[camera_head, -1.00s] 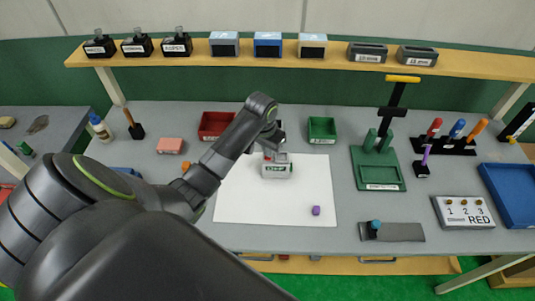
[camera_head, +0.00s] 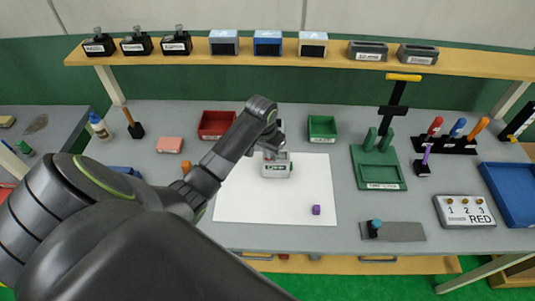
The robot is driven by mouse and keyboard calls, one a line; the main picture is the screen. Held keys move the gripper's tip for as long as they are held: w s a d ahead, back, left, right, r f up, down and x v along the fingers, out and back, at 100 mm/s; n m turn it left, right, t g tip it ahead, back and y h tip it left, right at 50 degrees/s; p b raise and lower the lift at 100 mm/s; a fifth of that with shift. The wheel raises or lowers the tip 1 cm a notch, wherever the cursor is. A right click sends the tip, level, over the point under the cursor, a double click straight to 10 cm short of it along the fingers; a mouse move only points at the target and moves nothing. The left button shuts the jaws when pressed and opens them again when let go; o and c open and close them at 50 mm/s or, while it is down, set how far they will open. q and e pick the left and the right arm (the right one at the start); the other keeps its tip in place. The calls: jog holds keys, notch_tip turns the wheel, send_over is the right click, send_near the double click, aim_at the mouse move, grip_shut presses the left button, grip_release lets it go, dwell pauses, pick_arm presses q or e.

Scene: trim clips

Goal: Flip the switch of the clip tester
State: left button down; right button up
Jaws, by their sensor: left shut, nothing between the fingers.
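The clip tester appears to be the small grey-white box with a green label (camera_head: 277,168) on the white mat (camera_head: 260,205). My left arm comes in from the left, and its gripper (camera_head: 270,152) is at the top back edge of this box. The gripper is shut with nothing visible in it. The wrist hides part of the box's top, so the switch and its position cannot be made out. Whether the fingertips touch the box cannot be told. My right gripper is not in view.
A purple cube (camera_head: 316,210) lies at the mat's front right. A red bin (camera_head: 215,124) and a green bin (camera_head: 322,128) stand behind. A green press (camera_head: 379,167) and a numbered box (camera_head: 464,212) stand on the right. The mat's front left is clear.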

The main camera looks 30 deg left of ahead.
pick_arm(q)
jog(key=shift+r+p, duration=0.95)
jog(key=shift+r, duration=2.55)
jog(key=shift+f, duration=0.1)
